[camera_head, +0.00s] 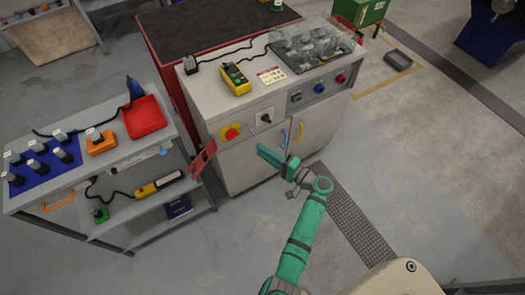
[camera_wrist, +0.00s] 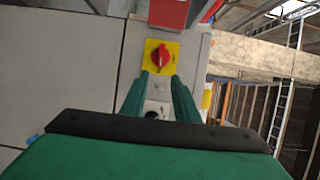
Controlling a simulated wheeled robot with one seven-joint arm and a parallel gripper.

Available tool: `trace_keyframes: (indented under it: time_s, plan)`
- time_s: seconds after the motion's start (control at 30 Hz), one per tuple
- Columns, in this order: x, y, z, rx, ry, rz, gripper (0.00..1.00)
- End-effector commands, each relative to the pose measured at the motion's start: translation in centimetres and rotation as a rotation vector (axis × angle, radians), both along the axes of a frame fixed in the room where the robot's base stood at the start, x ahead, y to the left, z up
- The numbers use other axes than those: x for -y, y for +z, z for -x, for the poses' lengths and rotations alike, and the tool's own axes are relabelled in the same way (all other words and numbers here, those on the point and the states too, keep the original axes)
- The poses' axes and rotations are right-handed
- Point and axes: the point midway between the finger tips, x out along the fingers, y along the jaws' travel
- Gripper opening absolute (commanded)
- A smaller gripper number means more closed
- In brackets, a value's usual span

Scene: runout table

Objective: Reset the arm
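My arm is green with dark bands, and it reaches up from the bottom of the head view toward the front of a grey cabinet (camera_head: 235,165). My gripper (camera_head: 261,151) is in front of the cabinet doors, below the switch panel. In the wrist view the two green fingers of my gripper (camera_wrist: 163,82) stand apart with nothing between them. Beyond the fingertips is a red rotary switch (camera_wrist: 160,57) on a yellow plate. A black knob (camera_wrist: 153,114) shows in the gap, partly hidden by my gripper.
A yellow handheld device (camera_head: 235,79) and a clear-covered box (camera_head: 315,45) are on the cabinet top. The floor (camera_head: 420,160) to the right is mostly clear.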

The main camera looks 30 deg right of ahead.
Motion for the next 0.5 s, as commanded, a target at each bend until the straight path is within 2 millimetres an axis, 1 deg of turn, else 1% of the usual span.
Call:
trace_keyframes:
  time_s: [0.33, 0.37, 0.43, 0.47, 0.5]
  plan:
    - [-0.1, -0.1, 0.0, -0.003, -0.001, 0.001, 0.28]
    - [-0.2, -0.3, 0.1, -0.008, -0.002, 0.004, 0.28]
    - [-0.8, -1.4, 0.4, -0.034, -0.008, 0.017, 0.28]
    - [-1.2, -2.0, 0.7, -0.05, -0.011, 0.026, 0.28]
    - [-1.9, -3.2, 1.1, -0.08, -0.018, 0.044, 0.28]
